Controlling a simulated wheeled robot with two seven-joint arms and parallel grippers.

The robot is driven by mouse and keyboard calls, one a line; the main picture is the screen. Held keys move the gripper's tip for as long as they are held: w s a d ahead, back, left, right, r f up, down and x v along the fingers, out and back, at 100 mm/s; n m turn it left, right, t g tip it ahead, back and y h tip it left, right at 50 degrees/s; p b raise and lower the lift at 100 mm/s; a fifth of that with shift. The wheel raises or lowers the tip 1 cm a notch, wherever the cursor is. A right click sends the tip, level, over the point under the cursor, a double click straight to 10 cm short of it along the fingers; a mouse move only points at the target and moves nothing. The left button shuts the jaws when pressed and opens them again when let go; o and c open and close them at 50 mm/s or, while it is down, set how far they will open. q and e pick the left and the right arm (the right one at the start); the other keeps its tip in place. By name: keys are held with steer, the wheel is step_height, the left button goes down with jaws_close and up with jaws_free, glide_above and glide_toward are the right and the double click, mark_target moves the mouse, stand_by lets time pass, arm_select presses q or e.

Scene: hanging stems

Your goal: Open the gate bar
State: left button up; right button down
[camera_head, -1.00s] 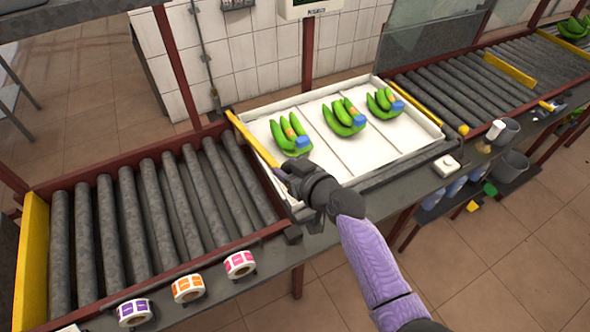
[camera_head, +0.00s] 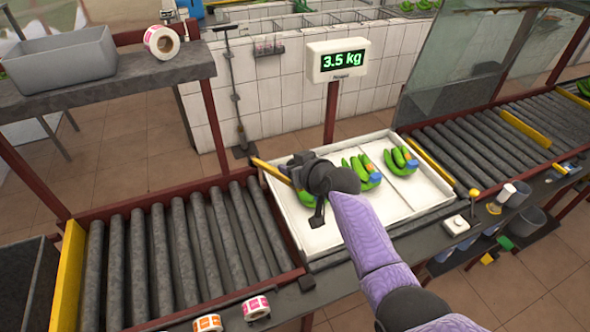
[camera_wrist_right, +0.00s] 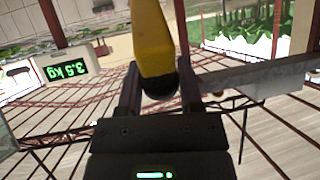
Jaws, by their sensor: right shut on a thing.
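The gate bar (camera_head: 269,169) is a yellow bar at the left end of the white weighing tray (camera_head: 284,214). It runs from the tray's back left corner toward the right, at an angle to the tray's left edge, apparently above the tray. My right gripper (camera_head: 296,172) is shut on its near end and hides part of it. In the right wrist view the yellow bar (camera_wrist_right: 152,45) ends in a dark tip between the two fingers (camera_wrist_right: 158,88). My left gripper is not in view.
Green banana bunches (camera_head: 360,172) lie on the tray, one mostly hidden behind my gripper. Empty rollers (camera_head: 185,245) lie left of the tray. A scale display (camera_head: 338,61) reads 3.5 kg. Label rolls (camera_head: 256,307) sit at the front edge. A shelf with a grey bin (camera_head: 62,58) stands upper left.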

steer(key=shift+r, duration=0.1)
steer(key=shift+c, duration=1.2)
jaws_free()
